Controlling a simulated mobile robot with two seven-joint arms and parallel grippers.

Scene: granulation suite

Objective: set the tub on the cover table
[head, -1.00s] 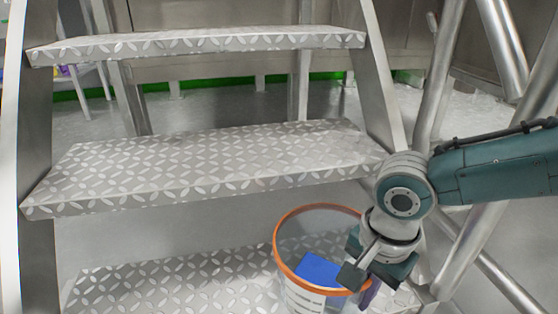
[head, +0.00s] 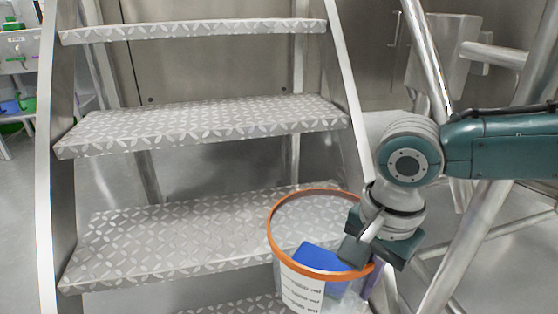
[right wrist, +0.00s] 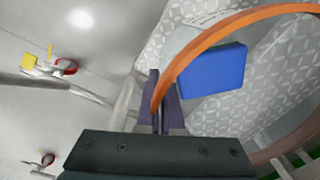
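The tub (head: 302,287) is a clear bucket with an orange rim and a printed label, and it hangs upright in front of the metal steps in the head view. A blue block-like thing (head: 322,258) lies inside it. My right gripper (head: 356,251) is at the tub's right side. In the right wrist view its purple fingers (right wrist: 160,108) are closed on the orange rim (right wrist: 190,52), with the blue thing (right wrist: 212,70) beyond. My left gripper is not in view. I cannot make out which thing is the cover table.
Metal steps with patterned treads (head: 205,122) fill the middle, with a tubular handrail (head: 425,60) at right. At the far left is a white rack or stand (head: 17,48) with green and blue items. Grey floor (head: 20,210) is clear at left.

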